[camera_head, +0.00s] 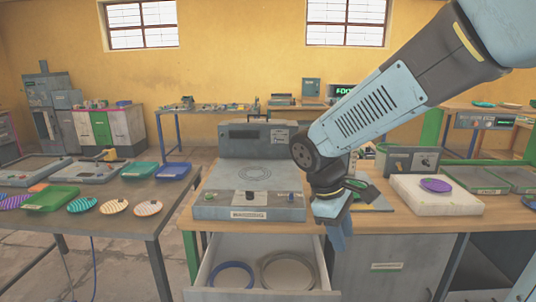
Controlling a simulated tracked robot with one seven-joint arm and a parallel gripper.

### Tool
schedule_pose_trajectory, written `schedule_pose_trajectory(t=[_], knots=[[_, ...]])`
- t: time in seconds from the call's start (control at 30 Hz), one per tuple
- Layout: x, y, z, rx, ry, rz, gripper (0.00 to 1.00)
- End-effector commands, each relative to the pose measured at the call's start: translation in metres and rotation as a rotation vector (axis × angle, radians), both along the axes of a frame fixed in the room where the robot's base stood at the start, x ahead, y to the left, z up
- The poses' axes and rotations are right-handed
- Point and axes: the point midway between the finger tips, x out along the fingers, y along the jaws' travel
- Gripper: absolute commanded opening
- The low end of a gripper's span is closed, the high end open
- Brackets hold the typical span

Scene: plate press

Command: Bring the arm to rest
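My arm comes in from the upper right and bends down at the wrist. The grey press (222,174) stands on the bench just left of my gripper, with a round ringed plate area, a dark knob and small buttons. My wrist hides part of the bench behind it.
The drawer holds a blue ring (232,267) and a beige ring (262,270). Right of my gripper, a purple disc (436,185) lies on a white block (420,204). The left table (130,222) carries striped plates and green and blue trays. Floor shows between the tables.

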Motion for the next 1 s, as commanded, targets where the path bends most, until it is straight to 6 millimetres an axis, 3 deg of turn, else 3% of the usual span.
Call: schedule_pose_trajectory(t=[0.6,1.0], knots=[[-0.050,-0.064,0.083,0.393,-0.478,-0.662,0.38],[-0.069,-0.077,0.106,0.516,-0.632,-0.851,0.38]])
